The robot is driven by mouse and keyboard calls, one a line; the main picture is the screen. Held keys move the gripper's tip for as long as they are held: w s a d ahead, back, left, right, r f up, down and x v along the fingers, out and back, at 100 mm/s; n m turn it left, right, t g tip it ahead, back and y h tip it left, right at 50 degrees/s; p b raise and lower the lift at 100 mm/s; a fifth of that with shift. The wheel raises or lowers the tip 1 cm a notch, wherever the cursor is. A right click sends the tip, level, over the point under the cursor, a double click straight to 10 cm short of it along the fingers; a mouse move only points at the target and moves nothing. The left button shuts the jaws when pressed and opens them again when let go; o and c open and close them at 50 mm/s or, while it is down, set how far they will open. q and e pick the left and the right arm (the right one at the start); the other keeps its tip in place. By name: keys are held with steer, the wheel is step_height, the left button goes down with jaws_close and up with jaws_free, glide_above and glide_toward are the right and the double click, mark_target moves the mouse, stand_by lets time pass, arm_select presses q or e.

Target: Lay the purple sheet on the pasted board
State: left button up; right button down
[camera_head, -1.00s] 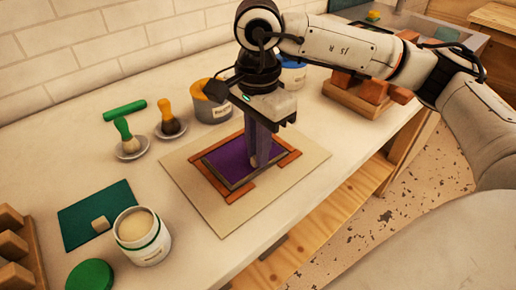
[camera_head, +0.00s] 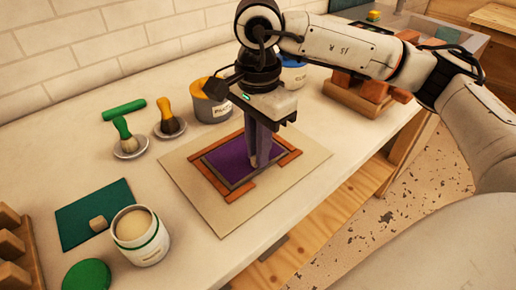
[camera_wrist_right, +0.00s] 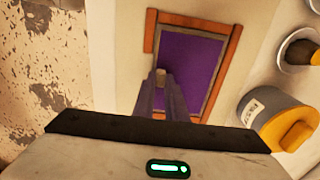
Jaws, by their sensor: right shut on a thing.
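The purple sheet (camera_head: 228,160), with a dark grey border, lies flat-looking inside orange-brown corner strips (camera_head: 287,160) on the beige board (camera_head: 222,220). I cannot tell whether it touches the board. My right gripper (camera_head: 261,165) points down over the sheet's right part, its fingers shut on a small tan knob at the sheet. In the right wrist view the knob (camera_wrist_right: 160,73) shows between the fingertips, near the edge of the purple sheet (camera_wrist_right: 190,62). The fingers hide part of the sheet and border. My left gripper is not in view.
A grey pot with a yellow lid (camera_head: 211,105) stands behind the board. Two brushes, the green (camera_head: 123,130) and the yellow (camera_head: 168,118), rest on dishes to the left. A white tub (camera_head: 140,237) stands front left. A wooden rack with blocks (camera_head: 358,97) is at the right.

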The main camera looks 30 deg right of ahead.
steer(key=c, duration=1.4)
jaws_free()
steer(key=shift+r, duration=0.1)
steer(key=shift+r+p, duration=2.1)
steer(key=shift+r, duration=1.35)
